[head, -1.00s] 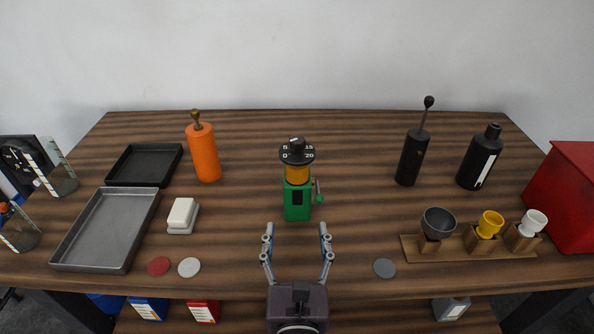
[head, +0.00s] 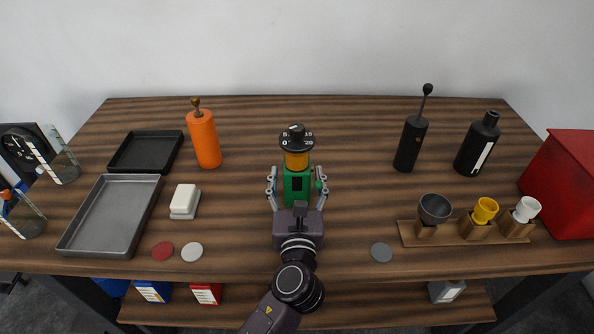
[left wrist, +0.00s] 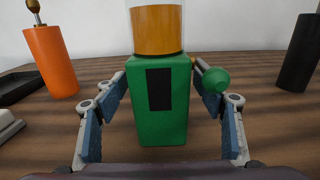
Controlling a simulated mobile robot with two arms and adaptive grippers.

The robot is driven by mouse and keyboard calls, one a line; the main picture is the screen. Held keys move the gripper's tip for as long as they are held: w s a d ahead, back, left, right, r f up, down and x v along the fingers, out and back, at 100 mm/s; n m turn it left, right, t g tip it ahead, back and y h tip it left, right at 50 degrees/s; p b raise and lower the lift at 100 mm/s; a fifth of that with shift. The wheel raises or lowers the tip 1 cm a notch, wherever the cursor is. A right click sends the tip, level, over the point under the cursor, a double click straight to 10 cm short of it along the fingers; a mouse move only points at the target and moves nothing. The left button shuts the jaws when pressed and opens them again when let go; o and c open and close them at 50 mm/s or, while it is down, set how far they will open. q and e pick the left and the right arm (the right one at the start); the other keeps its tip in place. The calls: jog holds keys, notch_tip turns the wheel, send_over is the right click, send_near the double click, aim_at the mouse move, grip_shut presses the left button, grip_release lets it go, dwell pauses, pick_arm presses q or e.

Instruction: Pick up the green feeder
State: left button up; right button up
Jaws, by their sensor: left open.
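The green feeder (head: 297,184) stands upright in the middle of the table, with an orange section and a black numbered dial on top. In the left wrist view the feeder (left wrist: 160,120) fills the centre, with a green knob on its right side. My left gripper (head: 297,186) is open, with one finger on each side of the feeder's green body. In the left wrist view a gap shows between the body and the fingers near the camera; I cannot tell whether the far tips touch it. My right gripper is not in view.
An orange grinder (head: 204,140) stands left of the feeder, a black grinder (head: 410,145) and black bottle (head: 478,145) right. Trays (head: 112,215) and a white block (head: 185,201) lie left. A wooden cup holder (head: 450,238) and red box (head: 565,190) are right.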

pick_arm(q)
jog(key=shift+c, duration=0.5)
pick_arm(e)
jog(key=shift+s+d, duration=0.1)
pick_arm(q)
jog(key=shift+c, duration=1.1)
grip_shut()
jog(key=shift+r, duration=0.2)
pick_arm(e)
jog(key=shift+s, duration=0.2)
pick_arm(q)
jog(key=shift+r, duration=0.1)
jog(key=shift+r, duration=0.7)
notch_tip(320, 180, up, 18)
jog(key=p, duration=0.4)
send_over(297, 126)
jog(key=shift+r, duration=0.2)
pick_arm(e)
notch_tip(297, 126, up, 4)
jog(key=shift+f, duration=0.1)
